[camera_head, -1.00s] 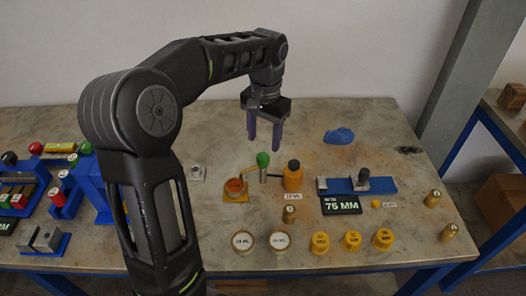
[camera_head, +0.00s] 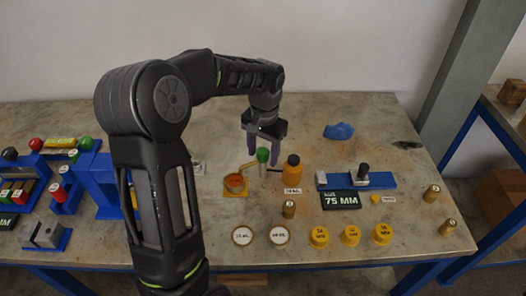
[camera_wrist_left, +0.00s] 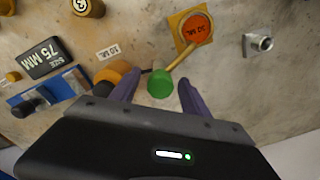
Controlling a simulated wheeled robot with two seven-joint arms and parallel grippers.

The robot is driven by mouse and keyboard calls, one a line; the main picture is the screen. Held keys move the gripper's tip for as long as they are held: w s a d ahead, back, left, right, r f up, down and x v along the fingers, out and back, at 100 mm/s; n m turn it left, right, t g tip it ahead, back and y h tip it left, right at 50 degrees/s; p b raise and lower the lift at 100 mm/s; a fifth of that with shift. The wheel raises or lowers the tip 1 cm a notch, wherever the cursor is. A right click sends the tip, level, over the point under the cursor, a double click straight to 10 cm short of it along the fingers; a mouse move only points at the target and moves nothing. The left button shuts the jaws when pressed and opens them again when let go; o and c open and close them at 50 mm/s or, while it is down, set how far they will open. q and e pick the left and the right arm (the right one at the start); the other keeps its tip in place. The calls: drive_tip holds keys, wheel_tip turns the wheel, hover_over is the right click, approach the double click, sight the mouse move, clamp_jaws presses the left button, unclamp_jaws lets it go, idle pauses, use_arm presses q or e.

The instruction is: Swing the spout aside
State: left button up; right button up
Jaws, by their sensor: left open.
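The spout (camera_head: 249,166) is a thin tan arm reaching left from a short post topped by a green knob (camera_head: 262,156). In the left wrist view the spout (camera_wrist_left: 180,60) points at a round orange-topped vessel (camera_wrist_left: 196,28) on a yellow square base. The vessel (camera_head: 235,184) stands left of the post in the head view. My left gripper (camera_head: 263,153) points down, open, with purple fingers at the green knob. In the left wrist view the knob (camera_wrist_left: 160,84) lies between the open fingers (camera_wrist_left: 158,94), with gaps on both sides. My right gripper is not in view.
An orange bottle (camera_head: 292,171) stands just right of the post. A blue slide fixture (camera_head: 380,180) and a "75 MM" display (camera_head: 341,200) are farther right. Yellow caps (camera_head: 319,237) and white-topped discs (camera_head: 243,236) line the front. A blue cloth (camera_head: 339,131) lies behind.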

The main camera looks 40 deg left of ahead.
use_arm(q)
drive_tip(key=shift+c, duration=0.5)
clamp_jaws()
idle(0.8)
